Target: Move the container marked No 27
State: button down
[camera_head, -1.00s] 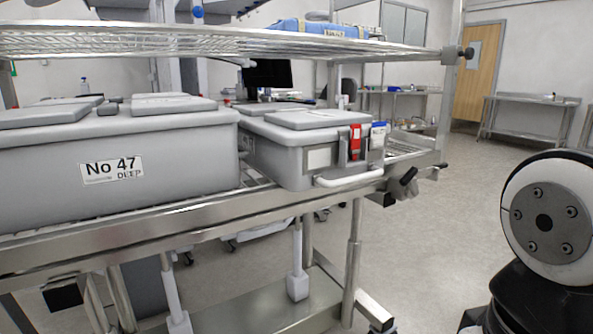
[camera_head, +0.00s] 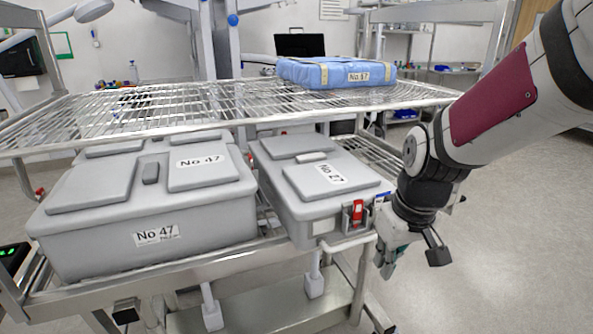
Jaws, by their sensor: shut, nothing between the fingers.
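The container marked No 27 (camera_head: 312,192) is a grey lidded box on the lower wire shelf of the rack, at its right end. Its lid label reads No 27, and its front end has a red latch and a pale handle. My gripper (camera_head: 388,268) hangs just right of and in front of that end, fingers pointing down. It looks shut and empty. I cannot tell if it touches the handle.
A larger grey container marked No 47 (camera_head: 148,205) sits close on the left. A blue wrapped pack (camera_head: 336,73) lies on the upper wire shelf (camera_head: 200,104), which overhangs the containers' rear. Open floor (camera_head: 500,240) lies to the right.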

aim_at(340, 228)
notch_tip(340, 228, up, 3)
jog(key=w+p, duration=0.3)
jog(key=p, duration=0.3)
jog(key=w+a+f+b, duration=0.1)
jog(key=w+f, duration=0.5)
jog(key=f, duration=0.3)
jog(key=shift+w+a+f+n+t+y, duration=0.2)
jog(key=shift+a+f+n+t+y, duration=0.1)
jog(key=shift+f+t, duration=0.1)
jog(key=w+a+b, duration=0.1)
jog(key=w, duration=0.2)
jog(key=w+b, duration=0.1)
jog(key=w, duration=0.2)
jog(key=w+a+b, duration=0.1)
jog(key=w+b, duration=0.1)
jog(key=w, duration=0.1)
jog(key=shift+a+f, duration=0.1)
jog(key=shift+a, duration=0.25)
jog(key=shift+w+a, duration=0.15)
jog(key=shift+w, duration=0.2)
jog(key=shift+s, duration=0.1)
